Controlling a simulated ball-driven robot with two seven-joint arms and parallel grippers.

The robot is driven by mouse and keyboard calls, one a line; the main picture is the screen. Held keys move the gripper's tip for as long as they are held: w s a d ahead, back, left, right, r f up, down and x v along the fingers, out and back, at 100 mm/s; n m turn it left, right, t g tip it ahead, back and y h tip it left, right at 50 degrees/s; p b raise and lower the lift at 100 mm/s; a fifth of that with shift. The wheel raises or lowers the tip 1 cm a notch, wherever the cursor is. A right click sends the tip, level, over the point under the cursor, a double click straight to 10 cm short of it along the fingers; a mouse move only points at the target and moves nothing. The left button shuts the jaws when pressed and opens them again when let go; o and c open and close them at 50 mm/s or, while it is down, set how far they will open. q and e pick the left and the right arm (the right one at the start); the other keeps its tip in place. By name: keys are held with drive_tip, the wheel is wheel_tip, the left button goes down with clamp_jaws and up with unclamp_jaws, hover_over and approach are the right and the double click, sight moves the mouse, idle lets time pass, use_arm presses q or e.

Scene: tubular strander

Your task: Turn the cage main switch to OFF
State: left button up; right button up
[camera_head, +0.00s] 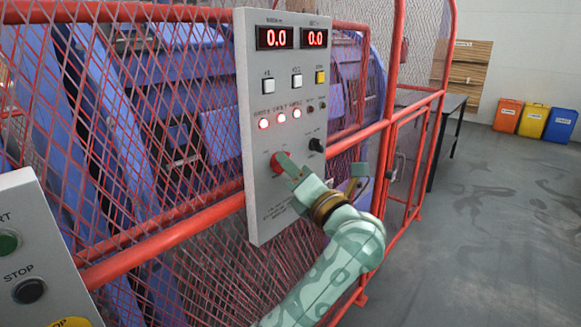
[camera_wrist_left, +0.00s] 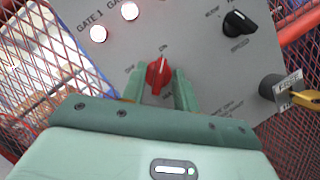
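The grey control panel (camera_head: 262,205) stands on the red fence. Its red rotary switch (camera_head: 277,162) is low on the left, partly covered by my left gripper (camera_head: 290,168). In the left wrist view the red switch (camera_wrist_left: 158,75) has its handle pointing nearly up, towards a small label above it. The green fingers of my left gripper (camera_wrist_left: 158,88) lie on either side of the switch, with a slim gap showing at the left side; whether they touch it is hard to tell. My right gripper is not in view.
Another panel (camera_head: 35,245) stands at lower left. Floor at right is clear.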

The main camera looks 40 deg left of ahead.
use_arm(q)
clamp_jaws()
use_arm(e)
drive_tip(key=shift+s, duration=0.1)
use_arm(q)
drive_tip(key=shift+w+f+n+g+y+b, duration=0.15)
drive_tip(key=shift+n+g+b, duration=2.15)
drive_tip(key=shift+n, duration=1.95)
drive_tip(key=shift+w+n+g+y+b, duration=0.15)
drive_tip(key=shift+n+g+b, duration=1.55)
drive_tip(key=shift+n+b, duration=1.8)
drive_tip(key=shift+w+f+n+g+y+b, duration=0.15)
drive_tip(key=shift+n+g+b, duration=1.75)
drive_tip(key=shift+n, duration=3.05)
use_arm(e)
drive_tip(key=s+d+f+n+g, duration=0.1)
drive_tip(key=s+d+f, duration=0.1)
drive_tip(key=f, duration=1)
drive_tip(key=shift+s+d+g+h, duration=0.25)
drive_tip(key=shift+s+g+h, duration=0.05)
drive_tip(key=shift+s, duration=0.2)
use_arm(q)
drive_tip(key=shift+s+r, duration=0.1)
drive_tip(key=shift+r, duration=0.05)
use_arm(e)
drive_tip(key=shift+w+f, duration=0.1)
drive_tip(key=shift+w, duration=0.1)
